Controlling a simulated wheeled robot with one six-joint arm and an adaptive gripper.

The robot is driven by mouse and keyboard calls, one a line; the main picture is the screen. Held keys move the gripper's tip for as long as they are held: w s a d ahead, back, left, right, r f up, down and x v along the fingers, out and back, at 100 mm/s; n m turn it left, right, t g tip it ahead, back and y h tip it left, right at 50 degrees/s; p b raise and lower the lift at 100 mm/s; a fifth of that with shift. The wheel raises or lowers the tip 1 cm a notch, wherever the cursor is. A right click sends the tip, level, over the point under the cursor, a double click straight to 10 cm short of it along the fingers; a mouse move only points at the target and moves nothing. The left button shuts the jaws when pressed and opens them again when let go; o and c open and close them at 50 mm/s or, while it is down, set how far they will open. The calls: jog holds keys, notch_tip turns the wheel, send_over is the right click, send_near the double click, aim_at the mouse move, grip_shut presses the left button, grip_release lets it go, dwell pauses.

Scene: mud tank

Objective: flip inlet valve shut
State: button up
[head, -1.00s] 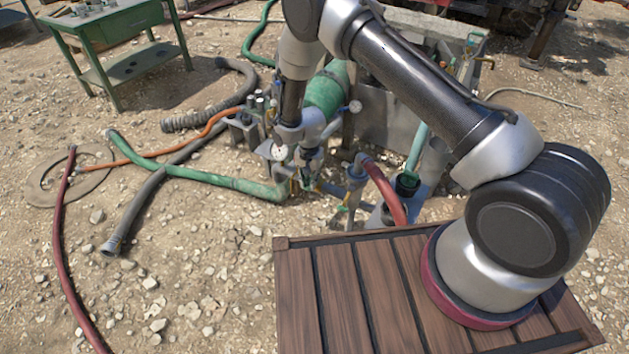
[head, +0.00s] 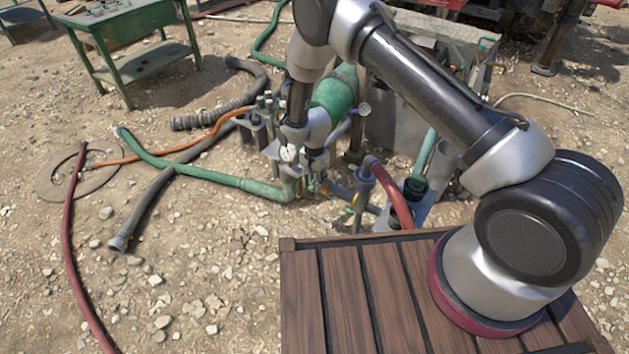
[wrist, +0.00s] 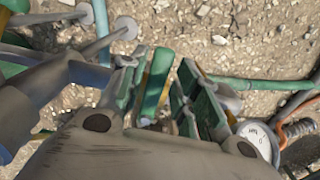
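In the wrist view a green, yellow-edged lever (wrist: 157,84), which looks like the inlet valve's handle, stands between the two fingers of my gripper (wrist: 160,92). The fingers are apart, with a visible gap on the lever's right side; its left side is close to the left finger, and I cannot tell if they touch. The lever's lower end and pivot are hidden by the gripper. In the head view my gripper (head: 312,172) reaches down among the pipe fittings, and the lever there is too small and covered to make out clearly.
A round white gauge (wrist: 257,140) sits close to the right finger; it also shows in the head view (head: 289,153). A green hose (head: 225,178) runs left from the fittings, and a red hose (head: 393,190) arches at their right.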

jog(key=shift+r, duration=0.1)
notch_tip(320, 180, up, 12)
dwell(0.6)
dwell(0.4)
